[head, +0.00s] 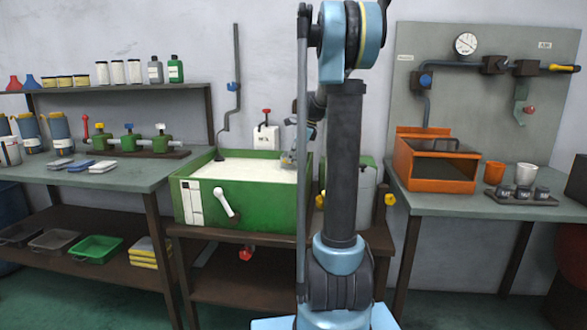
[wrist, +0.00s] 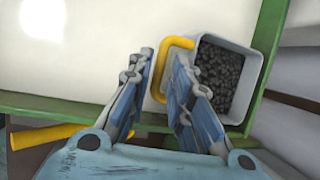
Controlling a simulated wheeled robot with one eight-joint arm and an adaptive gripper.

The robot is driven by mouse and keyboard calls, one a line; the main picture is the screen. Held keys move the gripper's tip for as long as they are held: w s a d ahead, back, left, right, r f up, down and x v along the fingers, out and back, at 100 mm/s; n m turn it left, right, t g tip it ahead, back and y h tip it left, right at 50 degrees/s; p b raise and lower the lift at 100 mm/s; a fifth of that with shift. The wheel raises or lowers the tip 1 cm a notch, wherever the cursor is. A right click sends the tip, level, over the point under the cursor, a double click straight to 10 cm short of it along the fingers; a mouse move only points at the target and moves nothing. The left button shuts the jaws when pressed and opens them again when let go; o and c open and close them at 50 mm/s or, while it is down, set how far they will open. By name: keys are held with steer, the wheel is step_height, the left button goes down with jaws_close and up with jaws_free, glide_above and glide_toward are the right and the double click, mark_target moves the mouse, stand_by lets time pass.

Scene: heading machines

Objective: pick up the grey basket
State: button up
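The grey basket (wrist: 255,60) is a small square container holding dark, lumpy pieces, with a yellow handle (wrist: 178,42) on its left side in the wrist view. It sits at the corner of the green-walled tank of white liquid. In the head view the basket (head: 288,159) is small and partly hidden by my arm. My gripper (wrist: 164,58) is open over the handle. Its two blue-grey fingers stand apart, with the handle's outer bar between them. The right finger covers part of the basket's near side. I cannot tell whether a finger touches the handle.
The green tank (head: 250,206) stands on a low bench between two tables. The left table (head: 125,178) carries green valves and canisters. The right table (head: 440,203) holds an orange tray (head: 450,184), cups and dark weights. A yellow tank lever (wrist: 45,136) lies below the rim in the wrist view.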

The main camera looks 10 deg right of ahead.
steer(key=shift+x, duration=1.8)
jaws_close()
steer(key=shift+r, duration=0.1)
